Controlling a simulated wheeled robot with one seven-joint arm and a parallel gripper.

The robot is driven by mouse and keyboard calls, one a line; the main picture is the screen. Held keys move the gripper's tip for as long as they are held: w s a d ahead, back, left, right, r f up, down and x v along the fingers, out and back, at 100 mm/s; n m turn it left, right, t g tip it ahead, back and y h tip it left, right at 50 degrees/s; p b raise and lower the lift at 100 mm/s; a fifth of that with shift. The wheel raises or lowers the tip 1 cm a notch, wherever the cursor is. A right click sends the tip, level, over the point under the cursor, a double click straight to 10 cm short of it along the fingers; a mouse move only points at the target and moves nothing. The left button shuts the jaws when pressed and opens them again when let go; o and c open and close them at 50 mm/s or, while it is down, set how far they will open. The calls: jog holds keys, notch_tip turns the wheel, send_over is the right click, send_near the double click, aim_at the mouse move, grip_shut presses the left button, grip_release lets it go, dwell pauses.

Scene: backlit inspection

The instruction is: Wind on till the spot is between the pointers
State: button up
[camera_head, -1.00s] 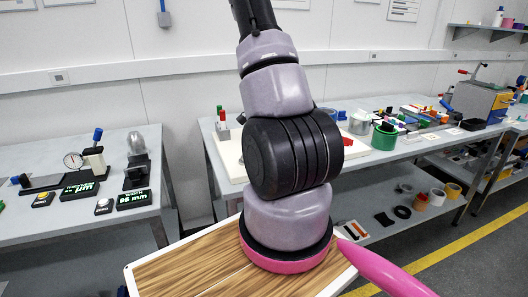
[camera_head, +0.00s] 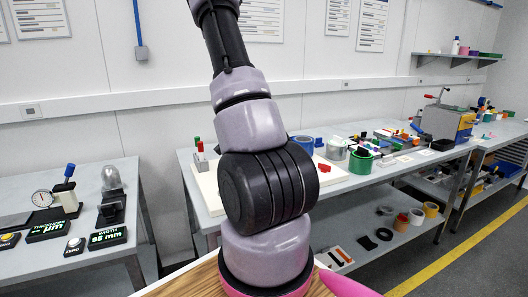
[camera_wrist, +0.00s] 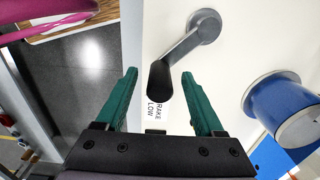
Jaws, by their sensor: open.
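In the wrist view, a crank with a grey arm (camera_wrist: 183,47) runs from a round hub (camera_wrist: 205,25) to a black handle (camera_wrist: 160,82). It is on a white panel (camera_wrist: 250,48). My gripper (camera_wrist: 159,75) is open, with its two green fingers on either side of the black handle and a gap on each side. A blue spool-like cylinder (camera_wrist: 270,98) with a pale end is at the right. I cannot make out the spot or the pointers. In the head view my arm hides the gripper and crank.
In the head view, a bench (camera_head: 345,187) holds a white base (camera_head: 207,185), a green roll (camera_head: 361,160) and many small parts. A left bench (camera_head: 100,268) carries a dial gauge (camera_head: 42,199) and displays. Grey floor (camera_wrist: 92,62) shows in the wrist view.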

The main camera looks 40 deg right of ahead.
jog(key=shift+r, duration=3.8)
jog(key=shift+w+a+r, duration=0.1)
jog(key=shift+a+r, duration=0.05)
jog(key=a+r+n+t+y, duration=0.2)
jog(key=a+r+n+t, duration=0.35)
jog(key=a+r, duration=0.9)
jog(key=s+a+r+n+t, duration=0.1)
jog(key=s+a+r+n, duration=0.9)
jog(key=r, duration=0.4)
jog(key=shift+s+a+n+t, duration=0.3)
jog(key=shift+s+n+t, duration=0.05)
jog(key=shift+s+n, duration=0.55)
